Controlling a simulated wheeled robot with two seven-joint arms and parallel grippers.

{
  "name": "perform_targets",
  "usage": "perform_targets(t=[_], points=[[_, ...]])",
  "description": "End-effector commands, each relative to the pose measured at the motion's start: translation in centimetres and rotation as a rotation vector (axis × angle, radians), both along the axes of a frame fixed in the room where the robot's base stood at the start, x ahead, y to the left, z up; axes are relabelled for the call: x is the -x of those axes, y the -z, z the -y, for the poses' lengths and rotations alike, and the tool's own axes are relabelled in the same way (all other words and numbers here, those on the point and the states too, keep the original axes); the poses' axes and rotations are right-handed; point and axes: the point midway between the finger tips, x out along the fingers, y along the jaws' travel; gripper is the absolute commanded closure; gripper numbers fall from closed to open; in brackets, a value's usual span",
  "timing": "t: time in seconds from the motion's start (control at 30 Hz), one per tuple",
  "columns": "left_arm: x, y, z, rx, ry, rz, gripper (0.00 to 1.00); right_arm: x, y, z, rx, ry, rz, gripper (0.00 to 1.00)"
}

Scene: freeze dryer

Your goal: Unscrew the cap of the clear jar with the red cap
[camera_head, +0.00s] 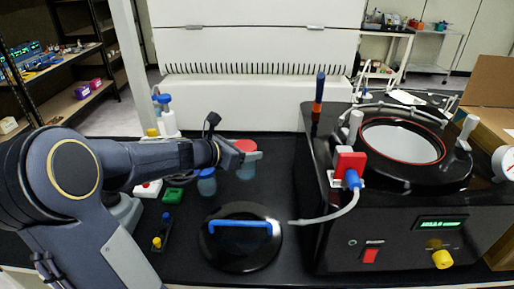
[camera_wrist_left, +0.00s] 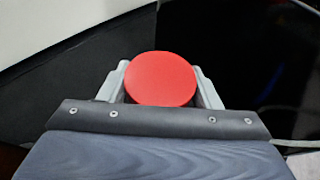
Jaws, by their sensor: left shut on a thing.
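The clear jar (camera_head: 246,169) with the red cap (camera_head: 245,146) stands on the black bench behind the round black lid. My left gripper (camera_head: 240,156) reaches it from the left and is shut on the red cap. In the left wrist view the red cap (camera_wrist_left: 160,79) sits between the two grey fingers of my left gripper (camera_wrist_left: 160,82), one on each side. The jar body is hidden below the cap in that view. My right gripper is not in view.
The black freeze dryer (camera_head: 390,210) stands at the right, with a hose near the black lid with a blue handle (camera_head: 240,227). A white panel (camera_head: 255,95) is behind.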

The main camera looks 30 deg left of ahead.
Motion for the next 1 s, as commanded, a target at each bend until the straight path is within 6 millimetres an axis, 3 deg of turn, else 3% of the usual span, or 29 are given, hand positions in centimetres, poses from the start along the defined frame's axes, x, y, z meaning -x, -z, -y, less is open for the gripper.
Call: perform_targets(t=[0.2, 0.5, 0.53, 0.83, 1.0], points=[[1.9, -1.0, -0.1, 0.0, 0.001, 0.002, 0.72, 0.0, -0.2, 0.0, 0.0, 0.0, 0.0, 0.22], [2.2, -1.0, -0.1, 0.0, 0.001, 0.001, 0.72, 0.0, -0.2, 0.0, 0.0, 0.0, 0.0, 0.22], [2.2, -1.0, -0.1, 0.0, 0.001, 0.001, 0.44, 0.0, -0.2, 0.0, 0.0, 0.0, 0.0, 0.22], [2.1, -1.0, -0.1, 0.0, 0.001, 0.001, 0.83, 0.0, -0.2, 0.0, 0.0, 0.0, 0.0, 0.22], [2.1, -1.0, -0.1, -0.001, 0.002, 0.001, 0.84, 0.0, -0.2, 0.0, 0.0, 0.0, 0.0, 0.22]])
